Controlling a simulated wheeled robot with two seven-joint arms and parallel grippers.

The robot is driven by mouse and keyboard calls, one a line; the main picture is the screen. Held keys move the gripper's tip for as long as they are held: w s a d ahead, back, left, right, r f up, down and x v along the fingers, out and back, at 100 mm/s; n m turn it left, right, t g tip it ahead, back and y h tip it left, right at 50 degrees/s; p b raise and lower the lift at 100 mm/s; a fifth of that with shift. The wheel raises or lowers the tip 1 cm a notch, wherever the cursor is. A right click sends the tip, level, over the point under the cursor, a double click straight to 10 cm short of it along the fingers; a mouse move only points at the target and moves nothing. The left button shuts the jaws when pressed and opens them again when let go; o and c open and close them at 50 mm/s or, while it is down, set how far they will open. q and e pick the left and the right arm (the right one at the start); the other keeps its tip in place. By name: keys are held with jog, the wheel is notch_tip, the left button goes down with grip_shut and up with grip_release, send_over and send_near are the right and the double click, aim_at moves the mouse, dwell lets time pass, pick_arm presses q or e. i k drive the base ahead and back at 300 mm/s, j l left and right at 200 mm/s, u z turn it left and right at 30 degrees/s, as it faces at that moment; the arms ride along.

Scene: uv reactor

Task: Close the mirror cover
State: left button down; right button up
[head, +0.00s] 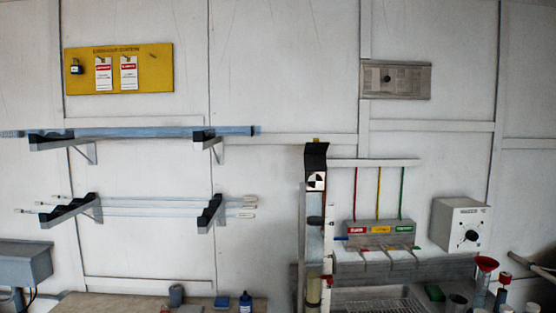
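I cannot pick out a mirror cover for certain. A grey rectangular panel (410,83) with a dark round knob is fixed flat on the wall at the upper right. Whether either belongs to the mirror cover cannot be told. Neither of my grippers shows in the head view.
Wall racks (80,215) at the left hold long tubes. A grey box with coloured labels (380,234) and a white box with a dial (460,224) are at the right.

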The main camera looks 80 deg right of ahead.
aim_at(314, 154)
jog(key=i+z, duration=0.65)
jog(key=z, duration=0.2)
jog(key=i+j+z, duration=0.1)
jog(key=i+z, duration=0.35)
jog(key=k, duration=0.1)
